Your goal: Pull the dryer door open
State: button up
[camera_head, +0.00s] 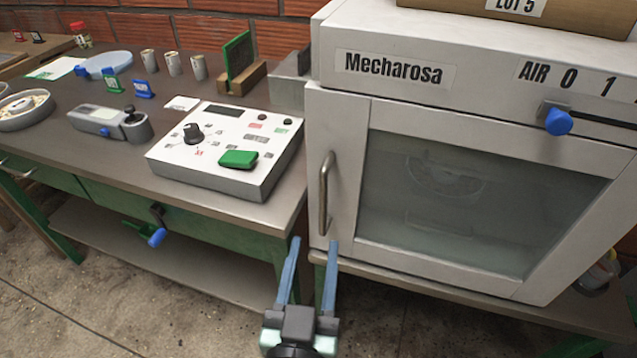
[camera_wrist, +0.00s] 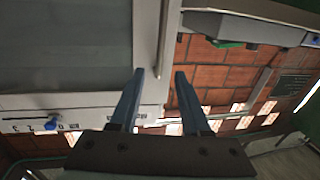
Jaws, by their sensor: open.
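The dryer (camera_head: 420,70) is a white cabinet labelled Mecharosa, at the right in the head view. Its door (camera_head: 343,180) has a large glass pane and looks closed. A vertical metal handle (camera_head: 324,195) is on the door's left edge. My gripper (camera_head: 314,240) is open and empty, its two blue fingers pointing up toward the handle's lower end. In the wrist view, which looks upside down, the handle (camera_wrist: 166,40) runs down toward the gap between the fingertips of my gripper (camera_wrist: 159,72). I cannot tell whether they touch it.
A green bench (camera_head: 110,155) at the left holds a white control box (camera_head: 225,150), a grey scale and several cups. A blue-knobbed lever (camera_head: 558,121) is on the dryer's upper front. A cardboard-brown LOT 5 box (camera_head: 590,15) lies on top. A brick wall stands behind.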

aim_at(323, 198)
jog(key=w, duration=0.3)
jog(key=w+d, duration=0.1)
jog(key=w, duration=0.3)
jog(key=w+p, duration=0.1)
jog(key=w, duration=0.3)
jog(key=shift+w+d, duration=0.15)
jog(key=shift+w, duration=0.1)
grip_shut()
dwell(1.0)
